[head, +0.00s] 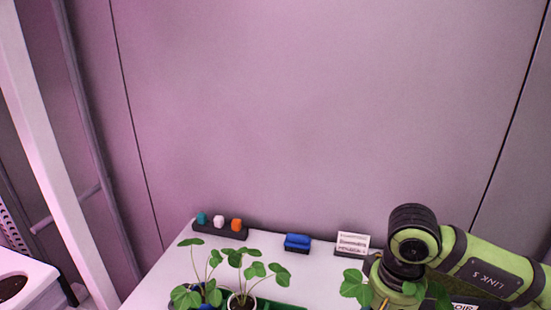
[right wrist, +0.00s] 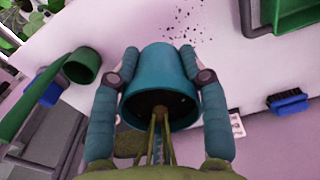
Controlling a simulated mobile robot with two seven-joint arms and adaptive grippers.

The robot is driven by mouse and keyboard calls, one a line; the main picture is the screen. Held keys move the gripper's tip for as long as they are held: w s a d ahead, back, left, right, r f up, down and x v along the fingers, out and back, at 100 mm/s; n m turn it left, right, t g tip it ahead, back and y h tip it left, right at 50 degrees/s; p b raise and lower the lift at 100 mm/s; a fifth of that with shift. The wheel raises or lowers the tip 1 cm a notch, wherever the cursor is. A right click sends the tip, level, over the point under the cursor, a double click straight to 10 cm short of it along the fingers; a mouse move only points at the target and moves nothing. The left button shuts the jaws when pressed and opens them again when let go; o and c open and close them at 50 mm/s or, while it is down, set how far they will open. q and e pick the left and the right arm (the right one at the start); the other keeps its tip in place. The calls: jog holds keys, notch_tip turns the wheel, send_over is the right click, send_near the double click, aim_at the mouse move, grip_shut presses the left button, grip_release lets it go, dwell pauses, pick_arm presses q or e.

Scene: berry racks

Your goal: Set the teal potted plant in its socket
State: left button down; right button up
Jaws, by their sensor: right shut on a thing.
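The teal potted plant's pot (right wrist: 165,72) is between the two fingers of my right gripper (right wrist: 159,62) in the right wrist view. The gripper is shut on it, and its stems run back toward the camera. In the head view its leaves (head: 355,287) show beside my right wrist at the lower right; the pot is out of frame there. A dark green round holder (right wrist: 82,66) on a green bar is at the left of the right wrist view, apart from the held pot. I cannot tell whether it is the plant's socket. My left gripper is not in view.
A white table (head: 268,262) carries other plants, one in a white pot (head: 241,302). A blue brush (head: 297,241), a card (head: 352,241) and a dark strip with coloured pieces (head: 220,230) line its back edge. Dark crumbs (right wrist: 190,22) lie near a green tray (right wrist: 298,22).

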jog(key=shift+s+a+f+n, duration=0.4)
jog(key=shift+a+f+n, duration=0.25)
jog(key=shift+n, duration=0.35)
jog(key=shift+r, duration=0.1)
